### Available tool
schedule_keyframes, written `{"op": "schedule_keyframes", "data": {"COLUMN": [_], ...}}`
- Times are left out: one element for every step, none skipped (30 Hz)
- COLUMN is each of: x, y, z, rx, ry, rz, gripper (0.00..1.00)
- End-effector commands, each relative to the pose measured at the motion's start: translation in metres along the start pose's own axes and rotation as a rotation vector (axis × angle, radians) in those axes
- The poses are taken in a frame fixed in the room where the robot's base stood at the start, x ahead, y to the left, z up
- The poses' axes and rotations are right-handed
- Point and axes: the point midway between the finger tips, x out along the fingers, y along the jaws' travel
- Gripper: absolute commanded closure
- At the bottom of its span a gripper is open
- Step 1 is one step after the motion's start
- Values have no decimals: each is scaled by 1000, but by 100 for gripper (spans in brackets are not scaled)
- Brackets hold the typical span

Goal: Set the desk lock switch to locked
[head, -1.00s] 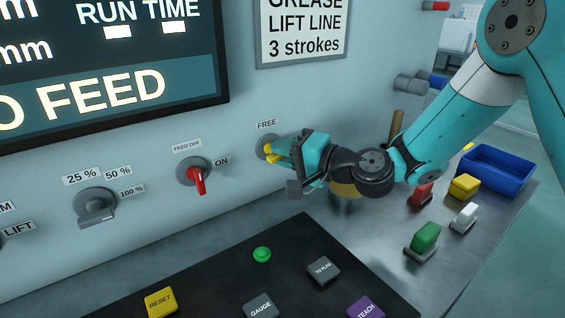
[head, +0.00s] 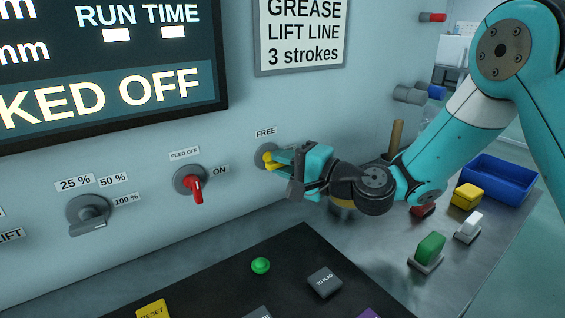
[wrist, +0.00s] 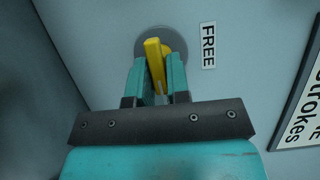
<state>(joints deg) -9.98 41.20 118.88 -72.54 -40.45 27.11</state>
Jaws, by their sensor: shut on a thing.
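The desk lock switch is a yellow handle (head: 267,158) on a round grey plate on the wall panel, under a FREE label (head: 266,132). In the wrist view the yellow handle (wrist: 153,50) shows between the fingers, in front of its grey plate (wrist: 166,42). My gripper (head: 277,159) is shut on the yellow handle, reaching in from the right; it also shows in the wrist view (wrist: 158,78). Any label to the right of the switch is hidden behind my gripper. The wall display (head: 105,100) reads "KED OFF" in its lower band, cut off at the left.
A red FEED OFF/ON switch (head: 194,186) and a grey percent knob (head: 88,213) are to the left. A dark button console (head: 290,270) stands below. On the right bench are a blue bin (head: 497,181) and green (head: 430,247), white and yellow pieces.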

Motion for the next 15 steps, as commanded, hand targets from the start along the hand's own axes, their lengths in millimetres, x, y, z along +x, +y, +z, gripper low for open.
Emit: {"op": "schedule_keyframes", "data": {"x": [0,0,0,0,0,0,0,0,0,0,0,0,0,0,-1], "y": [0,0,0,0,0,0,0,0,0,0,0,0,0,0,0], "z": [1,1,1,1,1,0,0,0,0,0,0,0,0,0,0], "rx": [0,0,0,0,-1,-1,-1,-1,-1,-1,-1,-1,-1,-1,-1], "ry": [-4,-3,-3,-3,-2,-2,-1,-1,-1,-1,0,0,0,0,0], "rz": [1,1,1,1,1,1,1,1,1,1,1,1,1,1,1], "gripper": [76,70,62,62,62,62,62,62,62,62,62,62,62,62,62]}}
